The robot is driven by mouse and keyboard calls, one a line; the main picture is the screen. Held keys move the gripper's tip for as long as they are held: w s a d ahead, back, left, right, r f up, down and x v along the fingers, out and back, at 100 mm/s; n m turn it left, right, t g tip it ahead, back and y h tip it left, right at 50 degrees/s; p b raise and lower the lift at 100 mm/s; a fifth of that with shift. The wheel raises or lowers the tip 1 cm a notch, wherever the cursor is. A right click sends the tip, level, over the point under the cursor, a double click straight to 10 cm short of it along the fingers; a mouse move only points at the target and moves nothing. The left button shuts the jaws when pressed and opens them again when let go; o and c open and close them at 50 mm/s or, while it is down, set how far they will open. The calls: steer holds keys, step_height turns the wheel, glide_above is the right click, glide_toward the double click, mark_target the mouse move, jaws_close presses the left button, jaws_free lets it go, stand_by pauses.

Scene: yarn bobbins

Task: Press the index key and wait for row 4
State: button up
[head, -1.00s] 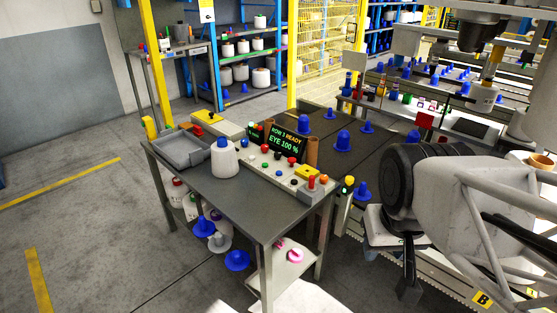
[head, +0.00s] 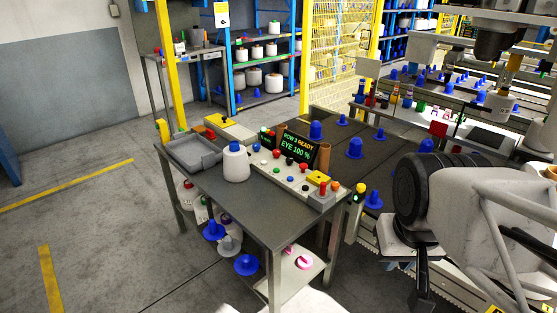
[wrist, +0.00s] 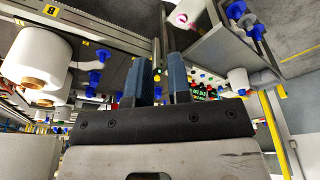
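The control panel (head: 280,178) lies along the right edge of a dark table and carries several red, green, blue and yellow buttons. I cannot tell which one is the index key. Behind the buttons, a display (head: 297,147) reads "ROW 3 READY" and "EYE 100 %". A yellow block (head: 318,178) and a grey box with red and orange buttons (head: 323,196) sit at the panel's near end. In the wrist view my gripper (wrist: 160,82) has its two blue-grey fingers apart with nothing between them. In the head view my arm is at the right, apart from the panel; its fingertips are unclear.
A white bobbin with a blue top (head: 236,164) and a grey tray (head: 194,152) stand on the table (head: 262,212). Blue cones (head: 355,149) stand on a dark surface behind the panel. Machine rails fill the right. Floor at left is clear.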

jaws_close()
steer(key=shift+w, duration=0.1)
stand_by(1.4)
steer(key=w+a+r+t+h, duration=0.1)
steer(key=w+a+h, duration=0.1)
steer(key=w, duration=1.9)
steer(key=w+a+t+h, duration=0.1)
steer(key=w+a+h, duration=0.15)
steer(key=w, duration=1.95)
steer(key=w+a+f+n+t, duration=0.1)
steer(key=w+a+f, duration=0.5)
steer(key=w, duration=0.5)
steer(key=w+a+f+t, duration=0.1)
steer(key=w+a+f, duration=0.5)
steer(key=w+f, duration=0.3)
steer(key=w+a+f+n+t, duration=0.1)
steer(key=w+a+f, duration=0.5)
steer(key=w, duration=0.7)
step_height(320, 180, down, 2)
steer(key=shift+a+f+n, duration=0.25)
steer(key=shift+a+n, duration=0.05)
steer(key=shift+a, duration=0.1)
